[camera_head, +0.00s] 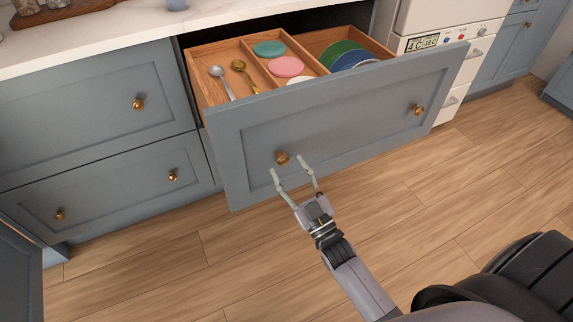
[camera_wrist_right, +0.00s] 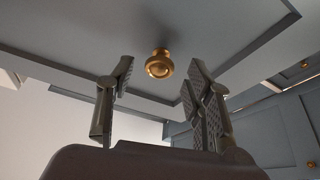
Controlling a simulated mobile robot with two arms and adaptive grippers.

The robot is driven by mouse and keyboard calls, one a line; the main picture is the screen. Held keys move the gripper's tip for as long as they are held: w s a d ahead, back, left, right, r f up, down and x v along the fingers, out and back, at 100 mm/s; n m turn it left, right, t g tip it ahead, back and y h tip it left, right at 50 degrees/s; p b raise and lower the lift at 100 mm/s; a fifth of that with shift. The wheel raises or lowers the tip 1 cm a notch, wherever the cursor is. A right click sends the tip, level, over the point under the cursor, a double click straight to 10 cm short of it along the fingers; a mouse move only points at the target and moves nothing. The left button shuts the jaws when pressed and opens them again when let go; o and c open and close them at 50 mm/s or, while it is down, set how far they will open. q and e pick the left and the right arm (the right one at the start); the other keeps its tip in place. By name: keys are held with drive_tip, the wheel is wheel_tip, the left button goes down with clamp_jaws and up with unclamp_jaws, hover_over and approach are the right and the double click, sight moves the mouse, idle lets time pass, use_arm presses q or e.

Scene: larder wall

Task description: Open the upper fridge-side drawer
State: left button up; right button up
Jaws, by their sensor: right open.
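The upper fridge-side drawer (camera_head: 345,125) stands pulled far out of the counter, beside the white fridge. Its grey-blue front has two brass knobs, a left one (camera_head: 282,158) and a right one (camera_head: 418,110). My right gripper (camera_head: 287,165) is open just in front of the left knob. In the right wrist view the knob (camera_wrist_right: 160,64) shows beyond and between the spread fingers (camera_wrist_right: 160,85), with clear space around it; nothing is held. My left gripper is in neither view.
The drawer holds a wooden divider, spoons (camera_head: 218,73) and coloured plates and lids (camera_head: 286,67). Closed grey-blue drawers (camera_head: 95,105) are to the left. The wooden floor (camera_head: 180,270) in front is clear.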

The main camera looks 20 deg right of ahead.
drive_tip(key=v, duration=1)
